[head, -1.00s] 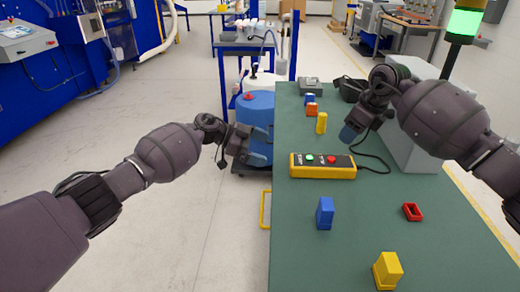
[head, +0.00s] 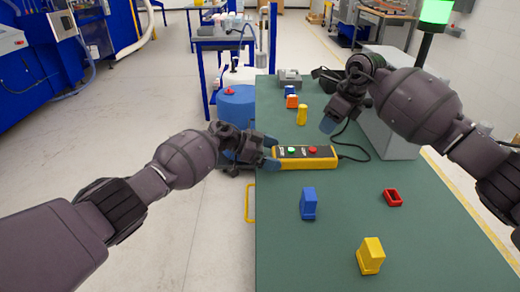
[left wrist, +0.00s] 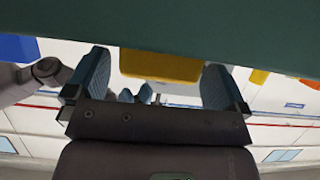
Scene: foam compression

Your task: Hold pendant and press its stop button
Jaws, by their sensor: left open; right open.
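The yellow pendant (head: 322,164) lies on the green table (head: 420,235), with a green button (head: 291,150) and a red button (head: 312,149) on its dark top face. Its cable runs off to the right. My left gripper (head: 272,152) is open at the pendant's left end. In the left wrist view, the pendant's yellow end (left wrist: 160,66) shows between the two spread fingers; I cannot tell whether they touch it. My right gripper (head: 328,124) is open and empty above the table, behind and slightly right of the pendant.
A blue block (head: 308,204), a yellow block (head: 370,256) and a red ring-shaped piece (head: 392,197) sit in front of the pendant. An upright yellow piece (head: 301,115) stands behind it. A grey box (head: 392,135) is on the right. A blue drum (head: 237,108) stands left of the table.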

